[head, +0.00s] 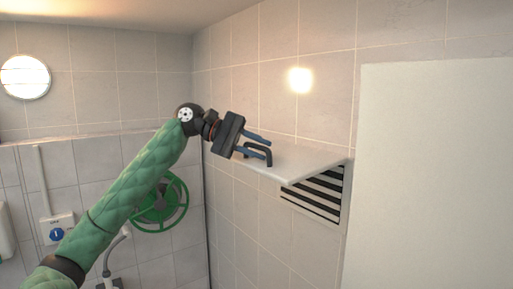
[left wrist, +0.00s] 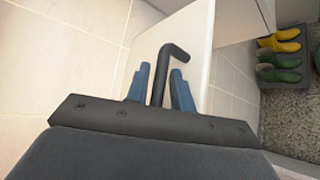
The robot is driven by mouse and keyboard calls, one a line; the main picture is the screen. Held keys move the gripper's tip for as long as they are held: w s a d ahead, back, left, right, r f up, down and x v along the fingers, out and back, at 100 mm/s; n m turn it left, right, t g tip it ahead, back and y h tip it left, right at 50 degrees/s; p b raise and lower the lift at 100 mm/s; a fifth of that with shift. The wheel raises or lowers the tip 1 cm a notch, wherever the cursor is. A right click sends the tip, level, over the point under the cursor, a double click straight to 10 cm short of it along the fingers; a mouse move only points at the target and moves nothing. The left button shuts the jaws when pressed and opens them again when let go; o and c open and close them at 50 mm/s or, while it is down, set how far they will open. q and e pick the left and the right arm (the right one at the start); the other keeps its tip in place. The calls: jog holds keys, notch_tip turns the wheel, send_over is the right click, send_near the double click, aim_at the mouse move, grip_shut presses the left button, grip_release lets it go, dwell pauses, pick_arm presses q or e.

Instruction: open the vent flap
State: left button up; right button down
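The vent flap (head: 290,162) is a pale flat panel. In the head view it stands out from the tiled wall, roughly level, above a dark slatted grille (head: 318,195). A dark bent handle (head: 262,152) is at its outer left end. The flap (left wrist: 188,32) and handle (left wrist: 160,78) also show in the left wrist view. My left gripper (head: 268,149) is at the handle, its blue fingers on either side of the bar. Narrow gaps show between the fingers and bar, so it looks open around the handle. My right gripper is not in view.
A white panel (head: 430,170) stands at the right, beside the grille. A green wheel (head: 160,203) is on the wall behind my left arm. Yellow boots (left wrist: 280,40) and green boots (left wrist: 280,68) stand at the right of the left wrist view.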

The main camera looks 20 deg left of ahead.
pick_arm(q)
jog(key=shift+o, duration=0.6)
jog(key=shift+w+d, duration=0.1)
jog(key=shift+w, duration=0.05)
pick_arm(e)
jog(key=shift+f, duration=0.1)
